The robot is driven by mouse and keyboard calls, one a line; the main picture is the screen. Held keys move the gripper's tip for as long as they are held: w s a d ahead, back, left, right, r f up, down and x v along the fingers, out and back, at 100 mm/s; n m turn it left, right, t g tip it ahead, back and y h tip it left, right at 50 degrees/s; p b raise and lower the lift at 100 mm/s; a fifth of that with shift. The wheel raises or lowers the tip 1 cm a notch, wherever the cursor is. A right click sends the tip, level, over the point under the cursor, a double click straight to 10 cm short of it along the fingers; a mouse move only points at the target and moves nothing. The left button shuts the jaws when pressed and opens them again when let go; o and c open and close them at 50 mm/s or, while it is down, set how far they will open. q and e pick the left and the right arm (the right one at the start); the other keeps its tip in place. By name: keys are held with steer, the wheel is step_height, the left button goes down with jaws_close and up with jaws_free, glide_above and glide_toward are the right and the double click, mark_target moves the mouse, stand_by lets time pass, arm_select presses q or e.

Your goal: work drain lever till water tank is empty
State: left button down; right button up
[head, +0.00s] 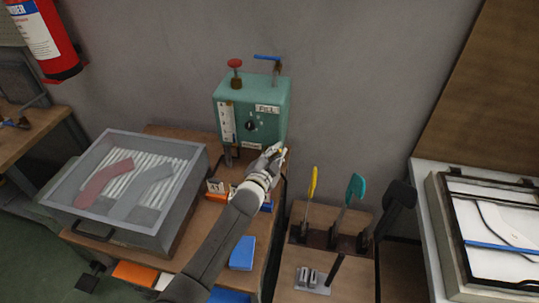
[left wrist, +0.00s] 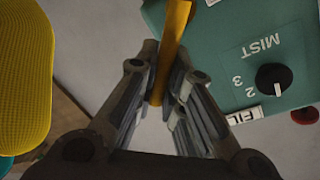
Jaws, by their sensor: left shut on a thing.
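The green water tank (head: 277,96) stands against the wall, with a white scale strip (head: 227,122) and a black knob (head: 250,126) on its front. The water level is too small to read. My left gripper (head: 277,152) is at the tank's lower right. In the left wrist view my left gripper (left wrist: 163,98) is shut on a yellow-orange bar, which looks like the drain lever (left wrist: 173,30). The tank (left wrist: 225,45) is beside it there, with the knob (left wrist: 273,78) marked MIST. My right gripper is not in view.
A clear-lidded box (head: 185,217) holding sock shapes stands at left. Yellow (head: 312,183), teal (head: 355,188) and black (head: 400,194) paddle-like handles stand at right. A red valve (head: 235,64) and a blue handle (head: 268,57) top the tank.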

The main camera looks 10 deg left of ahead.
arm_select(q)
steer(key=shift+a+r+n+t+h, duration=0.2)
steer(key=shift+a+n, duration=0.3)
steer(key=shift+n, duration=0.55)
steer(key=shift+a+r+n+t+h, duration=0.1)
steer(key=shift+a+r+n+h, duration=0.25)
steer(key=shift+n, duration=0.7)
steer(key=shift+a, duration=0.15)
steer(key=c, duration=1.5)
jaws_free()
steer(key=v, duration=1.2)
